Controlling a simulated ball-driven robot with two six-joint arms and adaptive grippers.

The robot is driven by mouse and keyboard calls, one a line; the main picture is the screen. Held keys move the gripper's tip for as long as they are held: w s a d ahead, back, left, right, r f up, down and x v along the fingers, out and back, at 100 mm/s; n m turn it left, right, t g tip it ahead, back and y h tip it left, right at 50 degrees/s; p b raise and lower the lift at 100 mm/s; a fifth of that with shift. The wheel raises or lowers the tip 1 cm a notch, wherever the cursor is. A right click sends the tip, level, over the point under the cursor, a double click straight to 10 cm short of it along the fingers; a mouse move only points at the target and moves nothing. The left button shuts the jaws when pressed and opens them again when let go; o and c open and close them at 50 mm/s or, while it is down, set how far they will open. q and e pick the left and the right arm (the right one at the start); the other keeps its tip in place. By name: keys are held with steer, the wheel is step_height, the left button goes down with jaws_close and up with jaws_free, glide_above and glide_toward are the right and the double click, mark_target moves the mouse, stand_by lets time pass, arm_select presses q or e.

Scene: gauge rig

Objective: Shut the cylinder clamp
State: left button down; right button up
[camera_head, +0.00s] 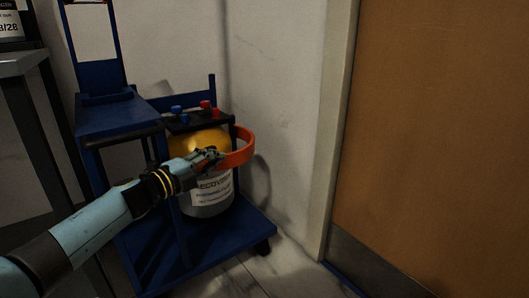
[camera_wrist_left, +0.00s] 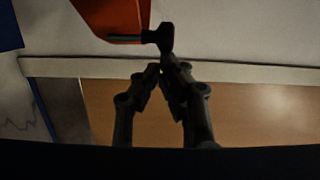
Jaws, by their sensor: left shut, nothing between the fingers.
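The cylinder (camera_head: 209,197), with a yellow top and a white label, stands upright on a blue cart. The orange-red clamp (camera_head: 239,150) is a curved band that stands out to the right of the cylinder's top. My left gripper (camera_head: 216,154) is in front of the cylinder, beside the clamp's near end, and hides part of both. In the left wrist view the clamp (camera_wrist_left: 112,15) and its dark pin (camera_wrist_left: 160,38) show just beyond the gripper's fingertips (camera_wrist_left: 158,68). The fingers are shut with nothing between them. I cannot tell whether they touch the pin. My right gripper is not in view.
The blue cart (camera_head: 235,240) carries a black panel with blue and red knobs (camera_head: 205,104) behind the cylinder. A wall (camera_head: 285,100) is close behind, and a brown door (camera_head: 440,130) is on the right. A dark rack (camera_head: 38,130) stands at the left.

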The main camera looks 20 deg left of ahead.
arm_select(q)
steer(key=shift+s+a, duration=0.2)
steer(key=shift+a, duration=1.3)
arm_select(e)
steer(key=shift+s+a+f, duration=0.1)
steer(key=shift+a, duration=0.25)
